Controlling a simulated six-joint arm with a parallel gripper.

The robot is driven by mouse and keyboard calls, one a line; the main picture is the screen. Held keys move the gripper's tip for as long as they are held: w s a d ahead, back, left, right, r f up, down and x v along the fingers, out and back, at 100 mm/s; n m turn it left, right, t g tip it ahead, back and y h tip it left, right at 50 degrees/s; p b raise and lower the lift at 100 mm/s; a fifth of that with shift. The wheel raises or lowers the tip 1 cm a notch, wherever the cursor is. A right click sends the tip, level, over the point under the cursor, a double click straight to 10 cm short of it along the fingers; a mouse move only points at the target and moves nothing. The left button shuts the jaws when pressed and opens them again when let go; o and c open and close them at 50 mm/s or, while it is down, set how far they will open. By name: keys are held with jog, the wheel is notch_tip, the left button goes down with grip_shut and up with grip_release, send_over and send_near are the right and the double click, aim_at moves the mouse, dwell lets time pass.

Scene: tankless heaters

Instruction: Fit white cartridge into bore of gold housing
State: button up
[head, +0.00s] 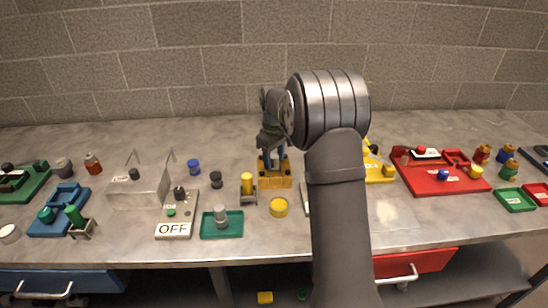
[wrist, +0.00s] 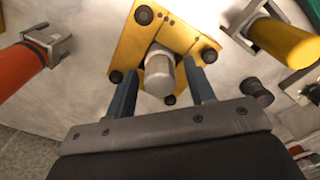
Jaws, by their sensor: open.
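The gold housing (head: 275,182) is a yellow block on the bench at centre, below my gripper (head: 273,160). In the wrist view the housing (wrist: 132,46) shows dark round knobs at its corners. A pale grey-white cartridge (wrist: 160,76) stands out from its middle, its rounded end toward the camera. Its seating depth cannot be told. My gripper (wrist: 160,72) is open, with one blue-grey finger on each side of the cartridge and visible gaps. In the head view the gripper hides this cartridge.
A yellow cylinder in a stand (head: 247,184) is close left of the housing; an orange cylinder (wrist: 18,66) is on its other side. The green tray (head: 208,232), OFF panel (head: 173,228) and yellow disc (head: 279,207) are nearby. A red board (head: 440,187) lies right.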

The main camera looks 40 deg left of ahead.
notch_tip(320, 180, up, 12)
jog(key=shift+r, duration=0.15)
dwell(0.3)
notch_tip(320, 180, down, 12)
jog(key=shift+r, duration=1.7)
